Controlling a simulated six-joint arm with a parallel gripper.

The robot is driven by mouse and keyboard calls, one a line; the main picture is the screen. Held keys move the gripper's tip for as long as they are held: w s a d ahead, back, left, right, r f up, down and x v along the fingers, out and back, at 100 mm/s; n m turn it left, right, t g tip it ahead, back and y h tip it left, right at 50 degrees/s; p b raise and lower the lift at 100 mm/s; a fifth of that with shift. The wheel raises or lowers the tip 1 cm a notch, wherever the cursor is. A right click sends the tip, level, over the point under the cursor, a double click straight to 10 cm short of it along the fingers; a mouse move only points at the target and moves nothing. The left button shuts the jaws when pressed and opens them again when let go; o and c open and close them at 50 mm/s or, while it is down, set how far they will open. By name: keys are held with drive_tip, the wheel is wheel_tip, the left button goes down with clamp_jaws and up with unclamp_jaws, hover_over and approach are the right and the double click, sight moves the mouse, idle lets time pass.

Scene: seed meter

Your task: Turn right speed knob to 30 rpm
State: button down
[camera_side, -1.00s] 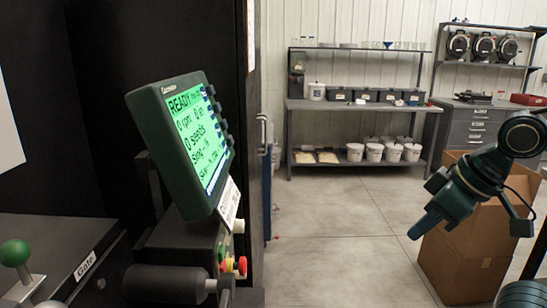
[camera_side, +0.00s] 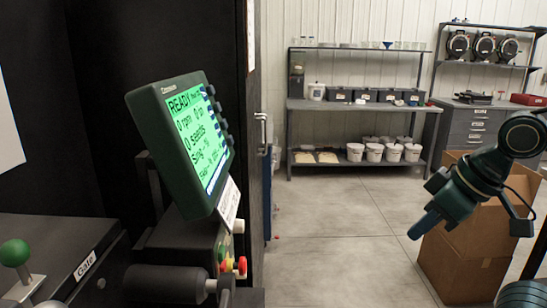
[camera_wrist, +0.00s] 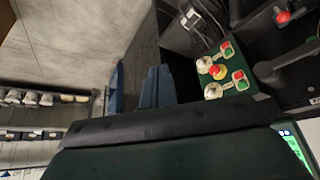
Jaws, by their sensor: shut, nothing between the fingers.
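The control box (camera_side: 212,240) sits below the monitor. In the wrist view it carries two pale round knobs, one by the upper switch (camera_wrist: 204,65) and one by the lower switch (camera_wrist: 212,91); I cannot tell which is the right one. Their pointer settings are too small to read. One pale knob (camera_side: 238,227) shows in the side view. The monitor (camera_side: 187,140) reads READY, 0 rpm and 0 seeds. My gripper (camera_side: 424,223) is shut and empty, well to the right of the box. Its fingers show in the wrist view (camera_wrist: 157,86), apart from the knobs.
A red and yellow stop button (camera_wrist: 217,71) lies between the knobs, with red and green switches (camera_wrist: 240,79) beside them. Cardboard boxes (camera_side: 465,260) stand behind my arm. The floor between is clear.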

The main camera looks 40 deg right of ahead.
drive_tip(key=c, duration=1.4)
unclamp_jaws()
drive_tip(key=shift+w, duration=0.15)
drive_tip(key=o, duration=0.3)
drive_tip(key=shift+w+a+f+n, duration=0.1)
drive_tip(key=shift+w+a+n, duration=0.05)
drive_tip(key=shift+w+n, duration=0.2)
drive_tip(key=n+t+y, duration=0.5)
drive_tip(key=n+y, duration=0.3)
drive_tip(key=n, duration=0.1)
approach(237, 226)
drive_tip(key=shift+m, duration=0.25)
drive_tip(key=shift+s+d+r, duration=0.25)
drive_tip(key=shift+s+d, duration=0.6)
drive_tip(key=shift+d, duration=0.2)
drive_tip(key=shift+s+d+r, duration=0.3)
drive_tip(key=shift+s+d, duration=0.55)
drive_tip(key=shift+d, duration=0.2)
drive_tip(key=shift+x, duration=6.9)
drive_tip(key=shift+a+r, duration=0.1)
drive_tip(key=shift+r, duration=0.05)
